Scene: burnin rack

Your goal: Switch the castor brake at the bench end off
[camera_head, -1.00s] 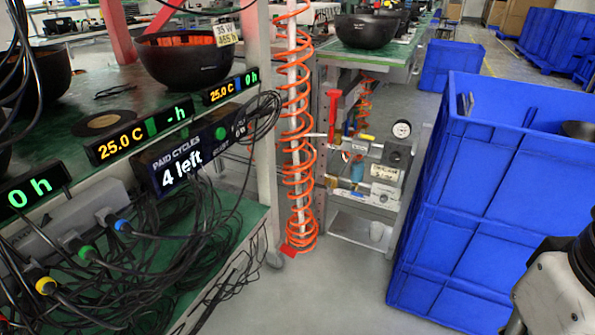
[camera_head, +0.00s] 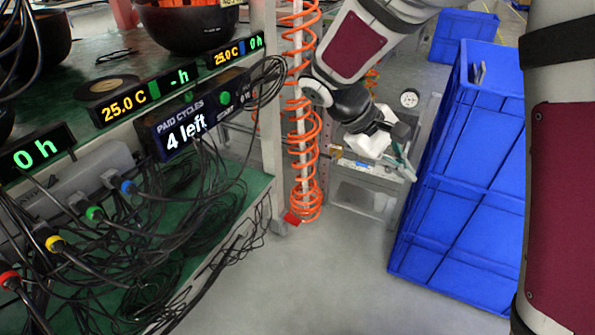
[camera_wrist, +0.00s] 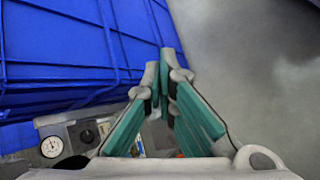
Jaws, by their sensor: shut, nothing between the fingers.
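The castor brake shows in the head view as a small red pedal (camera_head: 291,218) low at the bench end, beside the foot of the bench leg. Its exact tilt is too small to tell. The castor (camera_head: 279,229) under the leg is partly seen. My gripper (camera_head: 408,170) is to the right of the pedal and higher, in front of the gauge trolley. In the wrist view my gripper's teal-padded fingers (camera_wrist: 166,62) come together at the tips, with nothing held. The pedal cannot be made out in the wrist view.
An orange coiled hose (camera_head: 303,150) hangs around a pole just above the pedal. A blue crate (camera_head: 455,190) stands at the right, and it fills the left of the wrist view (camera_wrist: 60,50). Black cables (camera_head: 150,240) crowd the bench shelf. Grey floor (camera_head: 340,270) is clear in front.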

